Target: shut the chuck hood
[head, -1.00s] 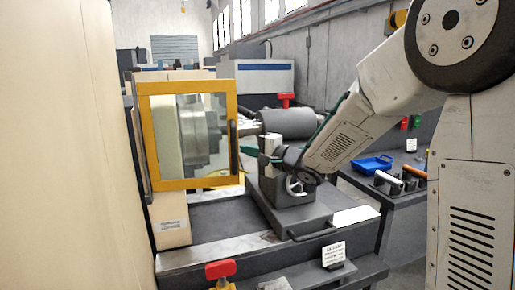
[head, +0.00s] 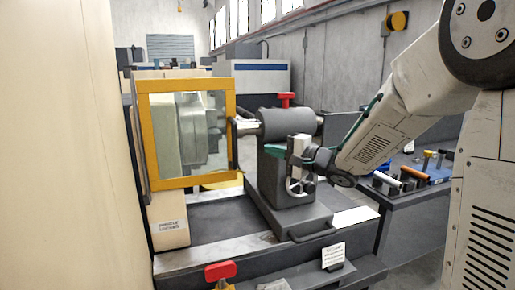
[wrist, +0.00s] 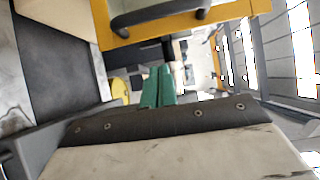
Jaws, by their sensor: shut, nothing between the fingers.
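The chuck hood (head: 187,183) is a yellow frame with a clear pane, upright at the left of the lathe. The grey chuck shows through the pane. A dark handle (head: 231,140) runs along its right edge. In the wrist view the yellow frame (wrist: 180,24) and a dark bar handle (wrist: 160,15) cross the top. My gripper (head: 268,150) has green fingers pointing left, to the right of the hood and in front of the tailstock. It looks apart from the hood. In the wrist view the green fingers (wrist: 158,86) are together and hold nothing.
The grey tailstock (head: 285,165) stands behind my gripper, with a red knob (head: 286,99) on top. A red handle (head: 220,270) stands at the front. A bench on the right holds a blue tray (head: 439,168) and several rods. A beige panel fills the far left.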

